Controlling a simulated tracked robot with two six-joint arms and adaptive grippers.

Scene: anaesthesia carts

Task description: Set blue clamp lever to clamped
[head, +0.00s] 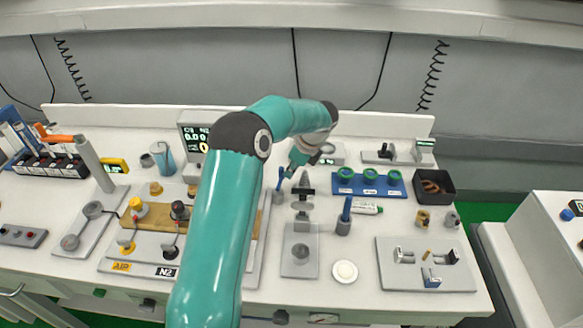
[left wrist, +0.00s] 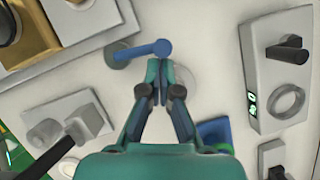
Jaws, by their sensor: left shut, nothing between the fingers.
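A blue lever (head: 281,178) stands up from a small grey round base (head: 279,197) near the middle of the table in the head view. In the left wrist view the blue lever (left wrist: 145,51) runs from its base at the left to a rounded end at the right. My left gripper (head: 292,171) is close beside this lever, pointing down. In the left wrist view its fingertips (left wrist: 160,66) are together and empty, just below the lever's rounded end. I cannot tell whether they touch it. My right gripper is not in view.
A second blue handle (head: 346,209) stands on a grey base to the right. A grey plate (head: 299,250) with a stacked fixture lies in front. My left arm hides part of the table.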

